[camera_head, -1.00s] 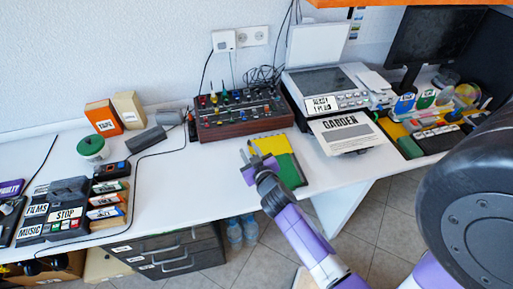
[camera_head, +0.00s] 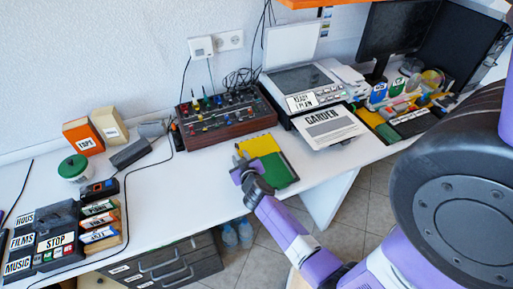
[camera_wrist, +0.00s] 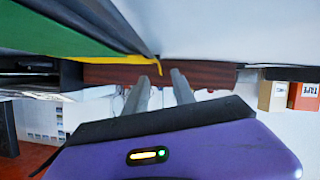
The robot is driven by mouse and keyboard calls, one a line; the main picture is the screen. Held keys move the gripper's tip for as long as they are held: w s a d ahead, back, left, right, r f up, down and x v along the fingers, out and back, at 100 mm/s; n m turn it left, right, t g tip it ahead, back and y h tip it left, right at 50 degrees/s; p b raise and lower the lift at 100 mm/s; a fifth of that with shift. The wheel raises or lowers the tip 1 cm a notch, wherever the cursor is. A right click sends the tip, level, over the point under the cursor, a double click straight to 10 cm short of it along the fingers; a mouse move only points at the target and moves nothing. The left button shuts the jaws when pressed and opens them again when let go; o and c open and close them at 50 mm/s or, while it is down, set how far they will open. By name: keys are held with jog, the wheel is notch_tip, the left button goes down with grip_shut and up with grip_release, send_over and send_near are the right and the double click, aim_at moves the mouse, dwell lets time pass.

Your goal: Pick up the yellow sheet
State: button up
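The yellow sheet (camera_head: 259,145) lies on the white table, with a green sheet (camera_head: 277,171) adjoining its near side. In the wrist view the yellow sheet (camera_wrist: 128,58) shows as a thin strip at the top, beside the green sheet (camera_wrist: 48,34). My gripper (camera_head: 240,157) is low at the left edge of the yellow sheet. In the wrist view my gripper (camera_wrist: 160,73) has two fingers apart, and a yellow corner appears between their tips. I cannot tell whether the fingers touch it.
A brown mixer (camera_head: 228,116) stands just behind the sheet. A printer (camera_head: 310,90) with a GARDEN paper (camera_head: 328,127) is to the right. A green-lidded jar (camera_head: 74,168) and a black labelled box (camera_head: 55,235) are at the left. The table left of my gripper is clear.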

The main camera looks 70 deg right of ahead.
aim_at(239, 153)
jog(key=shift+x, duration=1.95)
jog(key=shift+s, duration=0.1)
grip_shut()
